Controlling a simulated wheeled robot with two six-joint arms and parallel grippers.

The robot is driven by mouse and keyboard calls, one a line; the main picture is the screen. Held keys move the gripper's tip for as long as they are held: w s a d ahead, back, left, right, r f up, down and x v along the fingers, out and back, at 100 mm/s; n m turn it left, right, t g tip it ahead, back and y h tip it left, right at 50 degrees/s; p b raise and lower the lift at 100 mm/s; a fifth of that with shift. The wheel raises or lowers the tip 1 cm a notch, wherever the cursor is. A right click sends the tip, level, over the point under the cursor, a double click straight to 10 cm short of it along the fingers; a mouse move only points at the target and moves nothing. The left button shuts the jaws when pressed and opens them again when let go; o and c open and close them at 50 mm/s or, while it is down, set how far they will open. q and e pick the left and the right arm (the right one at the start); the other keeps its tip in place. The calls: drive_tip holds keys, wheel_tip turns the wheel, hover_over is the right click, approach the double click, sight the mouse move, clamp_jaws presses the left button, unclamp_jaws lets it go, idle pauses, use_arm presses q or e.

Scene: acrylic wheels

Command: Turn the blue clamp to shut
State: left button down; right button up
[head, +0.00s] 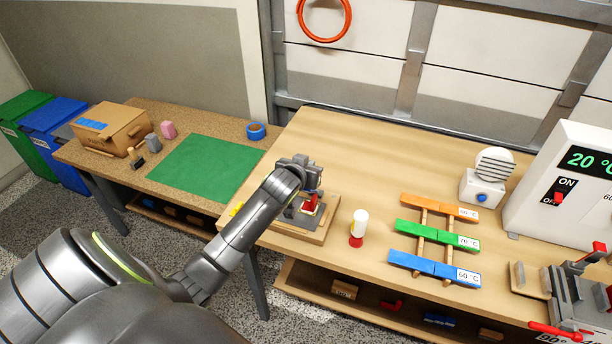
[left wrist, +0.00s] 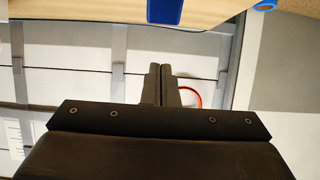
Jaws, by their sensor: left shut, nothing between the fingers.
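My left gripper (head: 300,164) is shut and empty above the fixture (head: 303,238) at the left front of the wooden bench. Its closed fingers show in the left wrist view (left wrist: 161,72). A blue piece (left wrist: 163,10) stands at the top of the left wrist view, apart from the fingertips. It may be the blue clamp, but only part shows and I cannot tell its position. In the head view my arm covers part of the fixture, and no blue clamp can be made out there. A red part (head: 310,203) shows on the fixture. My right gripper is not in view.
A white-and-red cylinder (head: 358,228) stands right of the fixture. A rack (head: 422,224) with orange, green and blue bars lies further right. A bending device (head: 575,300) and white heater (head: 565,185) are at the right. Blue tape (head: 256,131) sits on the left table.

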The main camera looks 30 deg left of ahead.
use_arm(q)
drive_tip(key=shift+s+d+f+p, duration=0.1)
drive_tip(key=shift+s+f+p, duration=0.2)
drive_tip(key=shift+f+p, duration=0.35)
drive_tip(key=shift+s+d+f+p, duration=0.1)
drive_tip(key=shift+s+f+p, duration=0.25)
drive_tip(key=shift+f, duration=0.35)
drive_tip(key=shift+s+f, duration=0.3)
drive_tip(key=shift+w, duration=0.1)
drive_tip(key=shift+f, duration=0.1)
